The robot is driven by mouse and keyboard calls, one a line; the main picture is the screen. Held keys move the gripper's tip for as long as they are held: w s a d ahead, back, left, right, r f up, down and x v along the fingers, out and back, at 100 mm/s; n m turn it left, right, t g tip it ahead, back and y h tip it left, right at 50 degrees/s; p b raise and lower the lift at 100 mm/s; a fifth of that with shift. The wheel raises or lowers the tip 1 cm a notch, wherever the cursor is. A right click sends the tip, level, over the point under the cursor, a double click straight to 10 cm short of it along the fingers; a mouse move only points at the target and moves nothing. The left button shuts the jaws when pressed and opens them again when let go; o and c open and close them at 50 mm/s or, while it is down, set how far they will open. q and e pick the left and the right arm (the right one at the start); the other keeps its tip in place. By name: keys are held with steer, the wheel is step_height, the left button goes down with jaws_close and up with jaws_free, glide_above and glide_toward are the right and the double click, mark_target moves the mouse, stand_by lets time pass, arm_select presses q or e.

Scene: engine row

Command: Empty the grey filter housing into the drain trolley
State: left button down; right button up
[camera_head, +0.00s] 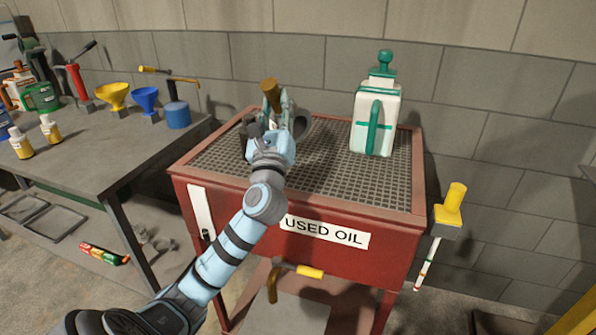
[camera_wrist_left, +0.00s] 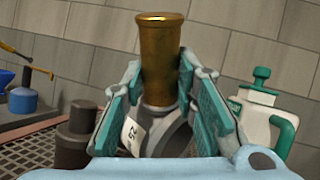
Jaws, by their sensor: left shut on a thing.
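The drain trolley (camera_head: 395,185) is a red box with a grate top and a "USED OIL" label. My left gripper (camera_head: 275,108) is above the left part of the grate. In the left wrist view its fingers (camera_wrist_left: 165,95) are closed around a brass-coloured upright cylinder (camera_wrist_left: 160,55). Below and between the fingers is the grey filter housing (camera_wrist_left: 172,138), with a white label reading "25"; it appears joined to the cylinder. In the head view the housing's round grey end (camera_head: 301,125) shows right of the gripper. Its contents are hidden. My right gripper is not in view.
A white and green jug (camera_head: 374,115) stands on the grate's right side. A dark stepped cylinder (camera_wrist_left: 72,138) is left of the gripper. A grey bench (camera_head: 85,150) with funnels and bottles is at left. A yellow-topped tool (camera_head: 450,212) hangs at the trolley's right.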

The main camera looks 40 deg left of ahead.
arm_select(q)
steer(key=f+b, duration=0.1)
steer(key=b, duration=0.1)
steer(key=d+f+m+t+b, duration=0.1)
steer(key=f+m+b, duration=0.1)
steer(key=f+b, duration=0.1)
steer(key=shift+s+d+t+b, duration=0.15)
steer(key=shift+d+t+b, duration=0.05)
steer(key=shift+t+b, duration=0.1)
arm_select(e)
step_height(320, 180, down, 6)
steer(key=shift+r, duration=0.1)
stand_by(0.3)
arm_select(q)
steer(key=shift+d+m+h+b, duration=0.15)
steer(key=shift+m+h+b, duration=0.15)
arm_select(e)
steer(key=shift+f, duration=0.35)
arm_select(q)
steer(key=shift+s+d+f+m+t+h+b, duration=0.1)
steer(key=shift+d+m+t+h+b, duration=0.2)
steer(key=shift+m+t+b, duration=0.25)
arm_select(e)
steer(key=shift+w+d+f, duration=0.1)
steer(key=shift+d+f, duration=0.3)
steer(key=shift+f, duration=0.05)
